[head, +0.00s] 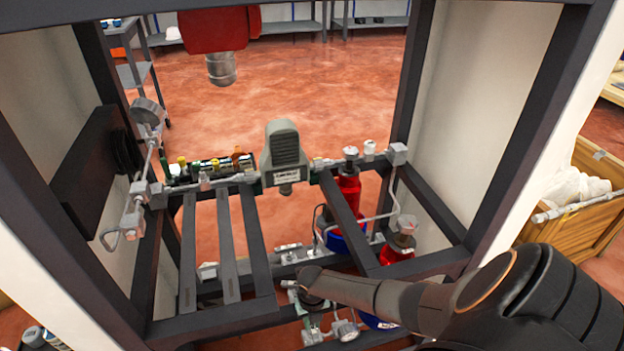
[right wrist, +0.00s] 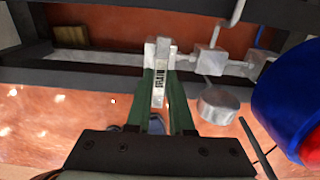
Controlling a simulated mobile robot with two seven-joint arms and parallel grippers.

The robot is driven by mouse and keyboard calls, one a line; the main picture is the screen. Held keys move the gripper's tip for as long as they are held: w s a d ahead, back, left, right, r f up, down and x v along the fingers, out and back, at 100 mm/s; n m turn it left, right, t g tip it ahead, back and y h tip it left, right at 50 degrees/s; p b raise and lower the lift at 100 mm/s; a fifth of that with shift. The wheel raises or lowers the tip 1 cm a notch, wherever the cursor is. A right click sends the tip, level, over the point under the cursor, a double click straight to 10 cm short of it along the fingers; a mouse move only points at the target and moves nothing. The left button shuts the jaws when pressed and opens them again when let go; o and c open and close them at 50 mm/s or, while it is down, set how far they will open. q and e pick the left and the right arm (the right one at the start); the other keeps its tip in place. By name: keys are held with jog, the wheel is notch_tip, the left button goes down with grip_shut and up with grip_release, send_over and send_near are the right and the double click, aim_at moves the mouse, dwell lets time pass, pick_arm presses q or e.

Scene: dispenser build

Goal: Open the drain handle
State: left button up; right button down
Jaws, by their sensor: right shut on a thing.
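The drain handle (right wrist: 158,82) is a narrow pale metal lever with a "DRAIN" label, upright in the right wrist view. My right gripper (right wrist: 161,62) has its two green-sided fingers on either side of the lever and is shut on it. In the head view my right arm comes in from the lower right, and the gripper (head: 313,308) is low at the front of the dark frame. The arm hides much of the handle and its valve there. My left gripper is not in view.
Pipe fittings (right wrist: 208,60) and a round metal cap (right wrist: 217,105) sit just right of the handle. A red and blue canister (right wrist: 285,100) stands close on the right. Dark frame bars (head: 256,240) surround the work area. A grey-green unit (head: 284,152) is mounted behind.

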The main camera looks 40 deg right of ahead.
jog(key=shift+s, duration=0.15)
jog(key=c, duration=0.8)
grip_release()
